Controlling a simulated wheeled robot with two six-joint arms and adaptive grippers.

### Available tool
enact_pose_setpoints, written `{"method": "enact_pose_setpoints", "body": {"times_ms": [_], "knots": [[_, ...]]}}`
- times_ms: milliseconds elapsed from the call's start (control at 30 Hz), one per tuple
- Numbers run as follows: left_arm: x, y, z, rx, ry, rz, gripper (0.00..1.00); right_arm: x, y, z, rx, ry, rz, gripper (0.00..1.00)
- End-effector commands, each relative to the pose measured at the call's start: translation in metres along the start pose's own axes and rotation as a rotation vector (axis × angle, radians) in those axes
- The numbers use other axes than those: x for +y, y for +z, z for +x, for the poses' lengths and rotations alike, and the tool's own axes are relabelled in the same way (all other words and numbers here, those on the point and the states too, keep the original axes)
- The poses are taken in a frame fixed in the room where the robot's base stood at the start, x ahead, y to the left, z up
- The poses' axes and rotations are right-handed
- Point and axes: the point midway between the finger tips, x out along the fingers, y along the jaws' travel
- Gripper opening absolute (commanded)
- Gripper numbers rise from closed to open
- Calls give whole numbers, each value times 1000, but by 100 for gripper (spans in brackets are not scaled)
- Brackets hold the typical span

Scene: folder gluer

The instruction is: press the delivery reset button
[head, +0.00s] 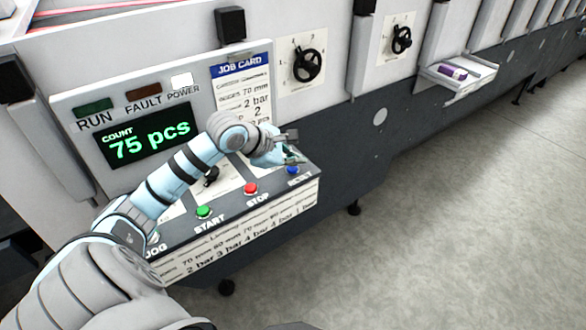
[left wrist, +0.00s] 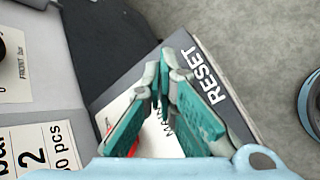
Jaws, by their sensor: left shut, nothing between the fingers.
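The blue reset button (head: 293,170) sits at the right end of the sloped control panel (head: 232,208), above the RESET label. My left gripper (head: 291,158) is shut and empty, just above and behind the blue button in the head view. In the left wrist view, its teal fingers (left wrist: 165,62) meet at the tips beside the RESET label (left wrist: 205,76). The button is hidden behind the fingers there, and I cannot tell whether they touch it. My right gripper is not in view.
A red stop button (head: 250,188) and a green start button (head: 204,212) sit left on the same panel. The display (head: 150,136) reads 75 pcs, and the POWER lamp (head: 181,80) is white. Two black knobs are on the machine wall. The floor at right is clear.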

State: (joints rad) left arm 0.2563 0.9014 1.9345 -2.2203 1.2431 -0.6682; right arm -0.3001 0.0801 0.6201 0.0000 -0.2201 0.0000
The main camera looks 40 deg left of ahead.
Motion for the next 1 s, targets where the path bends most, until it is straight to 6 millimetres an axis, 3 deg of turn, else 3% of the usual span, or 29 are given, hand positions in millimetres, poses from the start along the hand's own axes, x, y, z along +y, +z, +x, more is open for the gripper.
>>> {"method": "enact_pose_setpoints", "body": {"times_ms": [1000], "knots": [[-4,-4,6,1,0,0,0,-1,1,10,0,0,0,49]]}}
